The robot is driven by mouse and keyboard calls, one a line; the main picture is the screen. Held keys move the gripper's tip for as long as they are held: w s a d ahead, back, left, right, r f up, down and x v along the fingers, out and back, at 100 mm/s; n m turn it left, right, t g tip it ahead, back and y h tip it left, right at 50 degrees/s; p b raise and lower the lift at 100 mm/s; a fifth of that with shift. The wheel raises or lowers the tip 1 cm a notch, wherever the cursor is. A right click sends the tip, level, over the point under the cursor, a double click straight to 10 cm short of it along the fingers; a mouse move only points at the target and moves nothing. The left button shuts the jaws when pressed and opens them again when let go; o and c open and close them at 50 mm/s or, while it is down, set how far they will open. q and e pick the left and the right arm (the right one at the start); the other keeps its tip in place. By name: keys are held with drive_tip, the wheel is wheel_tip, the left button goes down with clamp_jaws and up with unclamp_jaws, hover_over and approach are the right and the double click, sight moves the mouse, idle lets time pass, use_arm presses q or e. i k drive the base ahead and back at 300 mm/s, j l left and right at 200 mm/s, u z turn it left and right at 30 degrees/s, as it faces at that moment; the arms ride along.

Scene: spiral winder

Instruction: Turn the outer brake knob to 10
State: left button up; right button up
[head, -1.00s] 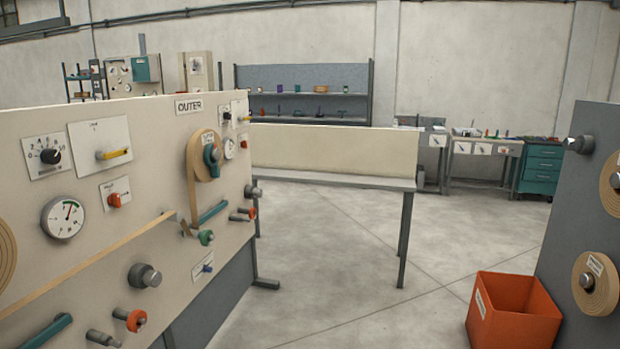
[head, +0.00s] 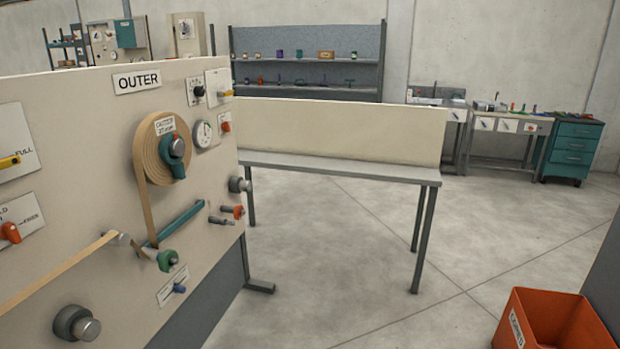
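The cream machine panel (head: 70,130) fills the left of the head view, seen at a slant. A sign reading OUTER (head: 137,79) is at its top. Right of the sign is a small plate with a dark knob (head: 198,92) and a printed scale; it looks like the outer brake knob. Its setting is too small to read. Below it is a round white gauge (head: 203,134). A yellow lever (head: 226,94) and a red knob (head: 226,127) sit to their right. Neither gripper is in view.
A paper roll (head: 150,160) and a teal arm (head: 175,224) stick out from the panel. A grey bench (head: 345,172) stands behind the panel's right end. An orange bin (head: 555,322) is at bottom right. The floor (head: 350,300) between is clear.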

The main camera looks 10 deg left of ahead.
sight(199, 91)
drive_tip(key=i, duration=1.65)
